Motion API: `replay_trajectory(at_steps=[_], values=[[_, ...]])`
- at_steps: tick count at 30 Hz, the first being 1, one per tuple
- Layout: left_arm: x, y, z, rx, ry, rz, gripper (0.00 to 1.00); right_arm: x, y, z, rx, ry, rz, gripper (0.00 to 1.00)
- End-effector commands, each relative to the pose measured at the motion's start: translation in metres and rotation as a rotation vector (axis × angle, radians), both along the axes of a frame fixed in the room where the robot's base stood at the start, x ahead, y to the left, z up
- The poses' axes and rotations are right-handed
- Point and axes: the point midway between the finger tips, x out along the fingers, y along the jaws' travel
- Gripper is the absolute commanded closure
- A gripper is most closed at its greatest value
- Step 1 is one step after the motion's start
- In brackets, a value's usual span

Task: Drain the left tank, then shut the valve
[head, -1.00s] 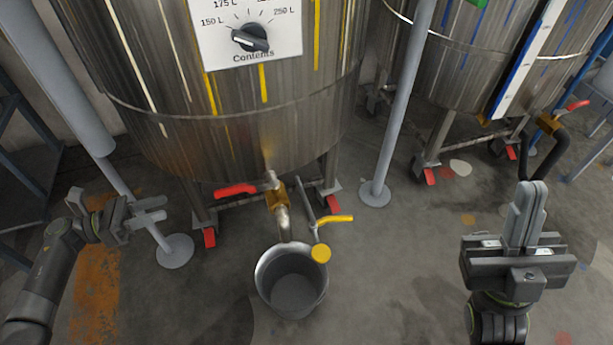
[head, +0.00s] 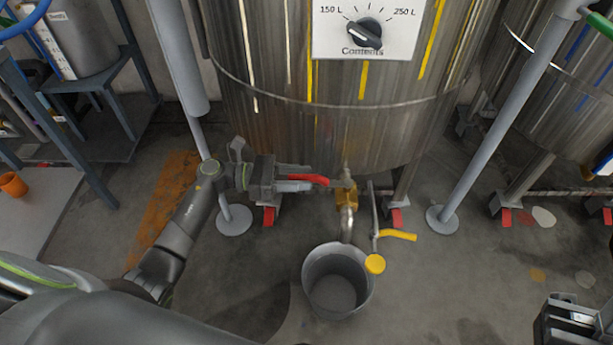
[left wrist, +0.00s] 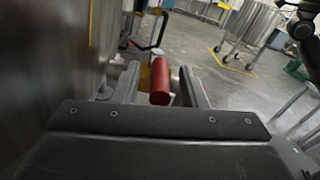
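The left tank (head: 300,130) is a steel vessel with a contents dial (head: 366,33) on its front. Low on it is a brass valve (head: 346,196) with a red lever (head: 304,178) pointing left, crosswise to the outlet pipe (head: 347,225). A grey bucket (head: 337,300) stands under the outlet, and I see no stream. My left gripper (head: 296,184) is at the red lever. In the left wrist view the red lever (left wrist: 161,82) lies between the open fingers (left wrist: 160,86), with gaps on both sides. My right gripper is cut off at the lower right, fingers not clearly visible.
A yellow-handled part (head: 398,235) with a yellow disc (head: 375,264) stands close right of the bucket. Grey posts (head: 200,120) (head: 500,115) flank the tank. Another tank (head: 570,110) is at the right. A blue-grey stand (head: 95,85) is at the left. Open floor lies right of the bucket.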

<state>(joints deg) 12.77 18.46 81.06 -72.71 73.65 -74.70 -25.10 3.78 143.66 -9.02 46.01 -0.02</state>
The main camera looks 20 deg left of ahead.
Motion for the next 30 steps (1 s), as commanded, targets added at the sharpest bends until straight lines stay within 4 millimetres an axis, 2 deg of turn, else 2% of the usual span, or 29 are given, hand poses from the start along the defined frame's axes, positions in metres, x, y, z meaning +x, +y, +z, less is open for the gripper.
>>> replay_trajectory(at_steps=[6, 14, 15, 24, 30], values=[[0.005, -0.017, 0.0, 0.0, -0.001, 0.0, 0.61, -0.006, 0.002, 0.002, -0.009, -0.036, 0.006, 1.0], [0.005, -0.018, 0.0, 0.001, 0.0, 0.0, 0.61, -0.006, 0.002, 0.002, -0.01, -0.038, 0.007, 1.0], [0.005, -0.018, 0.0, 0.001, 0.0, 0.0, 0.63, -0.006, 0.002, 0.002, -0.01, -0.038, 0.007, 1.0], [0.005, -0.018, 0.0, 0.001, 0.0, 0.0, 1.0, -0.006, 0.002, 0.002, -0.01, -0.037, 0.006, 1.0], [0.005, -0.018, 0.0, 0.001, 0.0, 0.0, 1.0, -0.006, 0.002, 0.002, -0.009, -0.037, 0.006, 1.0]])
